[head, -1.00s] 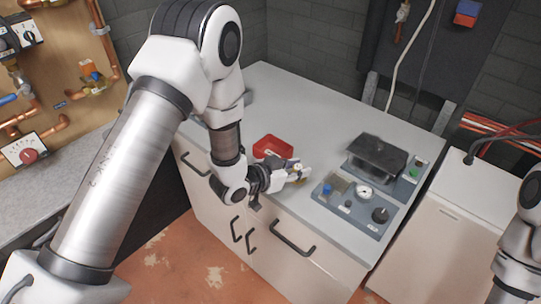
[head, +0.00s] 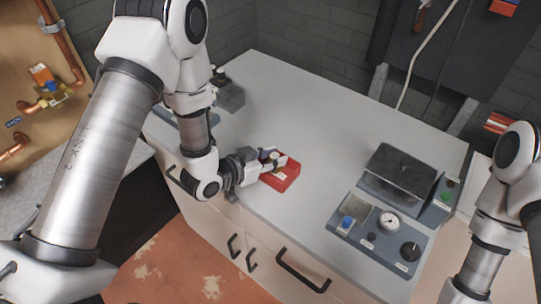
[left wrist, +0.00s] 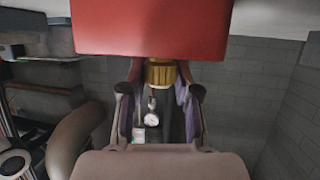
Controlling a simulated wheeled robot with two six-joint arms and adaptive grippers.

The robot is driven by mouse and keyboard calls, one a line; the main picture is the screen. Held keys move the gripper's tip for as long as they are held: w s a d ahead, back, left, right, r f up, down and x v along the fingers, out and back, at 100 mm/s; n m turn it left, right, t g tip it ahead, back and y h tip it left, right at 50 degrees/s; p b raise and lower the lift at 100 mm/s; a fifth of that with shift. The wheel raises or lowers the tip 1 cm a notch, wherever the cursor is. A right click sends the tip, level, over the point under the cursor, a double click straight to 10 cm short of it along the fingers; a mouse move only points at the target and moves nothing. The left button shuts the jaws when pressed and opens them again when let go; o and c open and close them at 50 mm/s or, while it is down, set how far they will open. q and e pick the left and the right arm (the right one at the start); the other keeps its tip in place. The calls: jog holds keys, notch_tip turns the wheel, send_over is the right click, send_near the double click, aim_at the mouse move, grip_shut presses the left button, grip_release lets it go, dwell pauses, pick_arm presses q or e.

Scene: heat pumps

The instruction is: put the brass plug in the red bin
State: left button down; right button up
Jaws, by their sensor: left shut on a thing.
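The red bin (head: 290,183) sits near the front edge of the grey worktop. In the left wrist view its red wall (left wrist: 150,28) fills the top middle. My left gripper (head: 275,160) reaches in from the left, with its fingertips at the bin and seemingly over its left part. It is shut on the brass plug (left wrist: 161,73), a ribbed gold cylinder held between the fingertips, close to the red wall in that view. I cannot tell whether plug and bin touch. In the head view the plug is small and mostly hidden by the fingers. My right gripper is out of view.
A control panel (head: 378,241) with a gauge, knobs and a blue button lies right of the bin, with a dark box (head: 400,172) behind it. A grey block (head: 230,97) stands at the back left. The worktop (head: 310,110) behind the bin is clear.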

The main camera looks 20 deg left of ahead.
pick_arm(q)
jog(key=shift+s+d+f+b, duration=0.15)
jog(key=shift+s+f+b, duration=0.1)
jog(key=shift+f, duration=0.25)
jog(key=shift+s+d+f+b, duration=0.1)
jog(key=shift+d+f+b, duration=0.1)
jog(key=shift+f, duration=0.3)
jog(key=shift+w+d, duration=0.1)
jog(key=shift+w, duration=0.4)
jog(key=c, duration=1)
grip_release()
jog(key=shift+f, duration=0.1)
jog(key=shift+o, duration=0.8)
jog(key=shift+s+a+r, duration=0.2)
jog(key=shift+s+a, duration=0.05)
jog(key=shift+s, duration=0.1)
jog(key=shift+w+d, duration=0.1)
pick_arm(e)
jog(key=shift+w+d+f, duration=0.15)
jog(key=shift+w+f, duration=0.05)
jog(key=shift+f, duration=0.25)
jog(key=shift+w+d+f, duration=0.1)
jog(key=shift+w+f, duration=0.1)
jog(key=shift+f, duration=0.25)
